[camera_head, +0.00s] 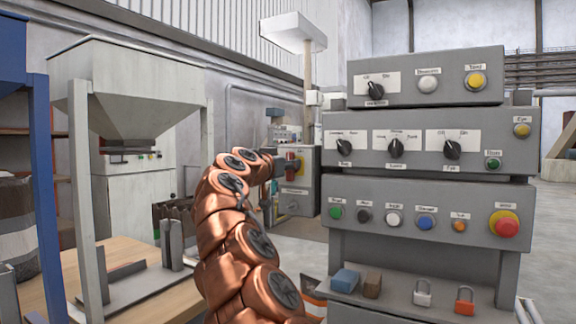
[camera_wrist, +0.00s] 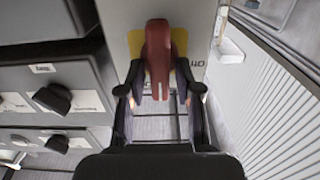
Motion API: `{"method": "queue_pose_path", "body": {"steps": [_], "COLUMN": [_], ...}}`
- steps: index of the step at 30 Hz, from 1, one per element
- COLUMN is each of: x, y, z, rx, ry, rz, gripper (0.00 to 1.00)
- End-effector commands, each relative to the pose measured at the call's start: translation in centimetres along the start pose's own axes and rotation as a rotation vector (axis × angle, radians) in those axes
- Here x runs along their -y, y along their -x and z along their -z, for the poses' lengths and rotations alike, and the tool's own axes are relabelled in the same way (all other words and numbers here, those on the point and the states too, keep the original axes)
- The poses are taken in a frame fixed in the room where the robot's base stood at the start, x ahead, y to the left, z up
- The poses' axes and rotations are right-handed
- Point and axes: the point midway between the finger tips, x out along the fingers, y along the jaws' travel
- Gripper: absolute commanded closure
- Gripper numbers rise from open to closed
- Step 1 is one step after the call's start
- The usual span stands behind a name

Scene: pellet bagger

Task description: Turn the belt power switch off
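A red switch handle (camera_wrist: 158,62) on a yellow plate (camera_wrist: 190,46) is fixed to a grey box face in the wrist view. Part of a dark label shows beside it, too unclear to read surely. In the head view the red handle (camera_head: 290,165) is small, on the grey box (camera_head: 298,194) behind the main panel. My gripper (camera_wrist: 160,82) has its two black fingers apart, one on each side of the handle. Narrow gaps seem to remain, but contact is hard to judge. My copper arm hides part of the box in the head view.
The stacked grey control panel (camera_head: 430,147) with several knobs and buttons stands right of my arm. Padlocks (camera_head: 464,300) and small blocks (camera_head: 345,281) lie on its lower shelf. A hopper (camera_head: 127,86) and a wooden table (camera_head: 52,284) are at left.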

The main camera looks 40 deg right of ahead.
Motion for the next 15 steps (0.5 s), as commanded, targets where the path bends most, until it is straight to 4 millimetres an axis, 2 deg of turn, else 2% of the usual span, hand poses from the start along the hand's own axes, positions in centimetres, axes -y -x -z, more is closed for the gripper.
{"method": "queue_pose_path", "body": {"steps": [1,8,15], "x": [-0.01,-0.02,-0.03], "y": [-0.03,-0.07,-0.09], "z": [-0.02,-0.05,-0.06], "rx": [0.0,0.001,0.001], "ry": [0.0,0.0,0.002], "rz": [0.0,0.0,0.0], "gripper": [0.77,1.0,1.0]}}
